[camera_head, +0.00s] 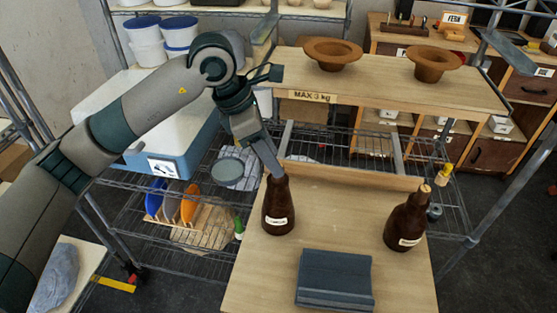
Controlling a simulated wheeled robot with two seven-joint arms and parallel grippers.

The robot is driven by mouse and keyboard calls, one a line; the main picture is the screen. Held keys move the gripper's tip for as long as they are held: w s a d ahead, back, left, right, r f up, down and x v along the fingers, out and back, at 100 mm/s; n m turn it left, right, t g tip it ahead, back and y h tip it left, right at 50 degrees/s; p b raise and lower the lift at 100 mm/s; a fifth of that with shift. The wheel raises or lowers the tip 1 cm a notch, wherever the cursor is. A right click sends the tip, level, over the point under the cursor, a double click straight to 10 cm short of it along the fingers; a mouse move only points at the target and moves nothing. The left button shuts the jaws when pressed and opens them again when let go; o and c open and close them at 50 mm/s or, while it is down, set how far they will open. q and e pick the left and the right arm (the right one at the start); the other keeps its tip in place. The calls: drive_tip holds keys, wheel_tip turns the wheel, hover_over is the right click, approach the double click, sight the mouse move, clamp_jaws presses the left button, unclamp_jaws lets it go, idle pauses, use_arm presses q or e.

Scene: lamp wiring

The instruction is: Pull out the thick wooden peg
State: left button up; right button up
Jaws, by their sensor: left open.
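Two dark brown bottles with white labels stand on the wooden board. The left bottle (278,210) is upright, and my left gripper (275,170) points down at its top. The fingers are at the bottle's mouth and hide it, so I cannot see whether a peg sits there. The gripper is open. The right bottle (403,226) leans slightly in the view, and a light wooden peg (425,189) stands in its neck. I cannot compare the thickness of the pegs. My right gripper is out of view.
A dark grey block (334,279) lies on the board in front of the bottles. A raised wooden shelf (390,80) labelled MAX 3 kg holds two brown bowl-like pieces behind. A blue-and-white tub (185,145) and wire racks stand left. The board between the bottles is clear.

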use_arm(q)
drive_tip(key=shift+p+x, duration=0.6)
drive_tip(key=shift+x, duration=1.5)
drive_tip(key=shift+c, duration=0.6)
clamp_jaws()
drive_tip(key=shift+r, duration=0.65)
drive_tip(key=shift+r, duration=0.1)
drive_tip(key=shift+r+p, duration=0.6)
drive_tip(key=shift+r, duration=2.15)
